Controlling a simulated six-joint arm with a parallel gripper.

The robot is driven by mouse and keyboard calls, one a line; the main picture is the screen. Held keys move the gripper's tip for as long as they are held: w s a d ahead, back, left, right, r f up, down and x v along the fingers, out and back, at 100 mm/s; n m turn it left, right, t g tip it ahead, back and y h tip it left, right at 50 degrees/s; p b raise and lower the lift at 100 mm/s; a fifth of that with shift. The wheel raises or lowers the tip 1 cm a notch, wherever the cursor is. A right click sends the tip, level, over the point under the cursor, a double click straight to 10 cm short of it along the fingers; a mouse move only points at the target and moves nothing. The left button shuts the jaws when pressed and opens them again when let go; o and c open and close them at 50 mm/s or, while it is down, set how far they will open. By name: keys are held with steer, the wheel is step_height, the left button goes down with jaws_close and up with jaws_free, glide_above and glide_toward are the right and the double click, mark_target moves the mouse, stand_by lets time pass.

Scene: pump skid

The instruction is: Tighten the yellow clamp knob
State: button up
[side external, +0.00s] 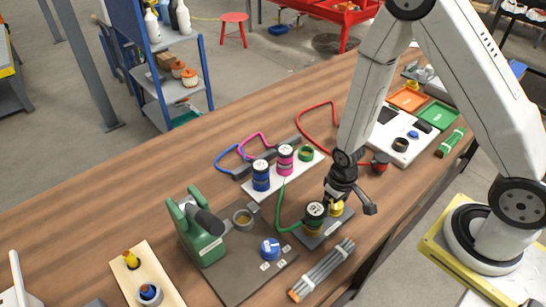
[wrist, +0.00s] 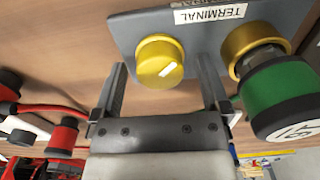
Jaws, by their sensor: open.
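The yellow clamp knob (wrist: 160,62) is round with a white pointer mark, slanted up to the right. It sits on a grey plate labelled TERMINAL (wrist: 208,14). In the side view the knob (side external: 337,209) shows only partly, below my gripper (side external: 334,203). In the wrist view my gripper (wrist: 161,68) is open, with one finger on each side of the knob and a visible gap to each. Its fingertips point at the plate. A green-capped plug (wrist: 280,95) in a brass-coloured collar (wrist: 252,45) stands close to the right finger.
In the side view a green cable (side external: 281,207) runs from the green-capped plug (side external: 315,211). A bundle of grey rods (side external: 324,270) lies in front. A dark plate with a blue knob (side external: 270,248) and a green device (side external: 200,235) stand to the left.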

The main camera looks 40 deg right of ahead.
steer(key=shift+r, duration=0.15)
steer(key=shift+r, duration=3.8)
steer(key=shift+r, duration=0.4)
step_height(320, 180, up, 9)
steer(key=t, duration=0.2)
glide_above(341, 204)
steer(key=shift+s+r+t, duration=0.2)
steer(key=shift+r+t, duration=0.1)
steer(key=shift+r, duration=0.25)
